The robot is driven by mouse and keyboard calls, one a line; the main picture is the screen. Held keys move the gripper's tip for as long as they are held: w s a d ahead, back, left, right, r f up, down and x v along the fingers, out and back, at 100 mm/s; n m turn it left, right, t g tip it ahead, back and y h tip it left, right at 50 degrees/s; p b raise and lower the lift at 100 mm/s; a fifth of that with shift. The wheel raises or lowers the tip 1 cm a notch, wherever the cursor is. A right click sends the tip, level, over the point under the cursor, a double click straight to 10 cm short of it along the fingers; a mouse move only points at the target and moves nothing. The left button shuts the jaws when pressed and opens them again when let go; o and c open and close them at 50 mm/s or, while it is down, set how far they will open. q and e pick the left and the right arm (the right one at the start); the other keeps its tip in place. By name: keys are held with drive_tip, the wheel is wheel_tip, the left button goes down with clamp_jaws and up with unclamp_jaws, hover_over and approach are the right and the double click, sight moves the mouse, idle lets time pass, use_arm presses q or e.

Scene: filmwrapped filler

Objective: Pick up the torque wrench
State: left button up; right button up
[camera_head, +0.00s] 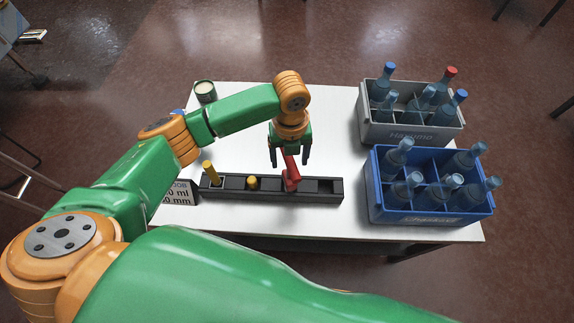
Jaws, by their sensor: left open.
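A black slotted rack (325,198) lies along the front of the white table. A red-handled tool (291,176) stands tilted in it, probably the torque wrench, though its shape is too small to be sure. A yellow-handled tool (212,173) leans in the left end of the rack, and a short yellow knob (252,183) sits between them. My left gripper (290,160) points down at the red tool with its fingers spread. The top of the red tool shows between the fingers; I cannot tell if they touch it. My right gripper is out of view.
A grey crate (408,134) and a blue crate (425,216) with several bottles stand at the table's right. A can (205,92) stands at the back left. A lettered sign (179,193) is beside the rack's left end. The white table (335,120) is clear behind the rack.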

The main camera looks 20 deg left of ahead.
use_arm(q)
wheel_tip(320, 180, down, 4)
drive_tip(key=shift+s+d+f, duration=0.1)
drive_tip(key=shift+s+f, duration=0.05)
drive_tip(key=shift+f, duration=0.15)
clamp_jaws()
